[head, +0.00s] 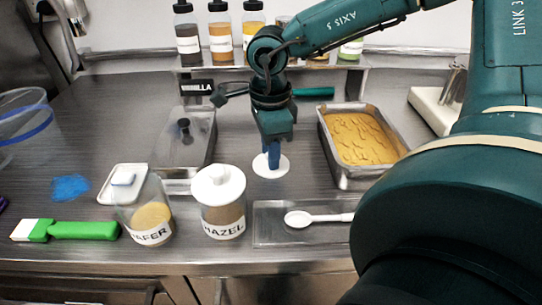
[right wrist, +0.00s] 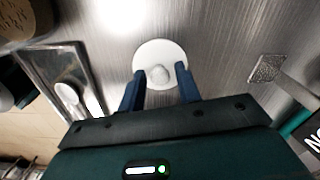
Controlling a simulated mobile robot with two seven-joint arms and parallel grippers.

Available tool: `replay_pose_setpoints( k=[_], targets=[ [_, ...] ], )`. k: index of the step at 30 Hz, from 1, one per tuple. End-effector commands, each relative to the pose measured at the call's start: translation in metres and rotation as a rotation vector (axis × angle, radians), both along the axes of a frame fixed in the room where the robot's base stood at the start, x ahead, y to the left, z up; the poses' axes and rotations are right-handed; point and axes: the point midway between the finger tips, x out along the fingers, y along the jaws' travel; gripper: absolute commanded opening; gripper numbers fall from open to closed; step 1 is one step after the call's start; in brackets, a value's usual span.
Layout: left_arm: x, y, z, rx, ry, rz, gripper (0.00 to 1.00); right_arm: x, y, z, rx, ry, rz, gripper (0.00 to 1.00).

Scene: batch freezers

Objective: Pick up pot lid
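A round white lid (head: 262,168) with a small knob lies flat on the steel counter, behind and right of the HAZEL jar. It also shows in the right wrist view (right wrist: 160,50). My right gripper (head: 274,162) points down over the lid. In the right wrist view its two blue fingers (right wrist: 160,75) stand apart on either side of the knob, with a gap visible, so it is open and empty. Whether the fingertips touch the lid's disc I cannot tell. My left gripper is not in view.
The HAZEL jar (head: 222,215) with a white lid and the WAFER jar (head: 152,222) stand in front left. A tray with a white spoon (head: 312,218) lies in front. A steel pan (head: 335,165) of yellow food is right; a lidded steel pan (head: 186,150) is left. Bottles line the back.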

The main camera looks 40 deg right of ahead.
Motion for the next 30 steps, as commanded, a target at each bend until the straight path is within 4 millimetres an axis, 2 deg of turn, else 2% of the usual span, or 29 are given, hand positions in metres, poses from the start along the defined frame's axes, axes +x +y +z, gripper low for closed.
replay_pose_setpoints(
  k=[1,12,23,26,30],
  targets=[
    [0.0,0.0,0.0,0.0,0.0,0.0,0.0,0.0,0.0,0.0,0.0,0.0,0.0,0.29],
    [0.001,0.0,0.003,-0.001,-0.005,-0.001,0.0,0.0,0.0,0.0,0.0,-0.001,0.0,0.0],
    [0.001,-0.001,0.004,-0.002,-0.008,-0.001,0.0,0.001,0.0,0.005,-0.001,-0.002,0.0,0.0],
    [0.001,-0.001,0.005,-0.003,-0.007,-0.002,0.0,0.001,0.0,0.014,-0.002,-0.004,0.0,0.0],
    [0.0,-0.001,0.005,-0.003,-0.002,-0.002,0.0,0.002,0.0,0.038,0.0,-0.008,0.0,0.0]
  ],
)
